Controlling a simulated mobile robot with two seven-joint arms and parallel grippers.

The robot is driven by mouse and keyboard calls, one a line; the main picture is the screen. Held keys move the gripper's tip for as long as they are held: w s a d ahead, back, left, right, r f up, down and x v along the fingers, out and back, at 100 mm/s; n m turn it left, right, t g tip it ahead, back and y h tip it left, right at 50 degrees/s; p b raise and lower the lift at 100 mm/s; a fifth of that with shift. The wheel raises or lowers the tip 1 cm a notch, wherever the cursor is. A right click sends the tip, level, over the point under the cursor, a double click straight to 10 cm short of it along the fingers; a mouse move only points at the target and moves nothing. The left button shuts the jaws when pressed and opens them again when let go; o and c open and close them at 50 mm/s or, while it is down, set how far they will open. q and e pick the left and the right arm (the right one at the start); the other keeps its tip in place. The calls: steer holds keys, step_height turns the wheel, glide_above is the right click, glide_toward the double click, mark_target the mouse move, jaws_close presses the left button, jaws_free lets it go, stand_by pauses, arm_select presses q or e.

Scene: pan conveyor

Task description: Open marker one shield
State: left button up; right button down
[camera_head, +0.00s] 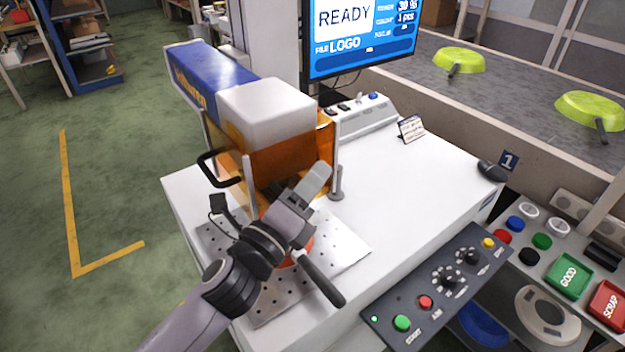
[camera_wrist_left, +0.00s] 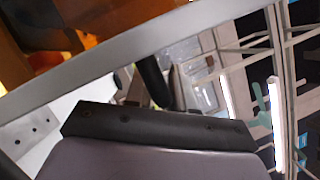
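Marker one has a blue body (camera_head: 208,75) and a white head (camera_head: 268,108). Its orange see-through shield (camera_head: 290,160) surrounds the space below the head, and a black handle (camera_head: 213,170) sticks out at its left. My left gripper (camera_head: 312,185) is in front of the shield, covering part of it; touching or apart I cannot tell. Its finger gap does not show clearly. In the left wrist view, orange panel (camera_wrist_left: 50,30) and a pale bar cross above my gripper's dark edge (camera_wrist_left: 155,125). My right gripper is out of view.
An orange-red pan with a dark handle (camera_head: 322,280) lies on the perforated plate (camera_head: 345,245), partly under my left arm. A button panel (camera_head: 437,290) lies at the front. Green pans (camera_head: 459,60) rest on the conveyor behind.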

arm_select(q)
steer(key=b+v, duration=0.1)
steer(key=v, duration=0.6)
steer(key=shift+s+a, duration=0.1)
steer(key=shift+s, duration=0.05)
stand_by(0.6)
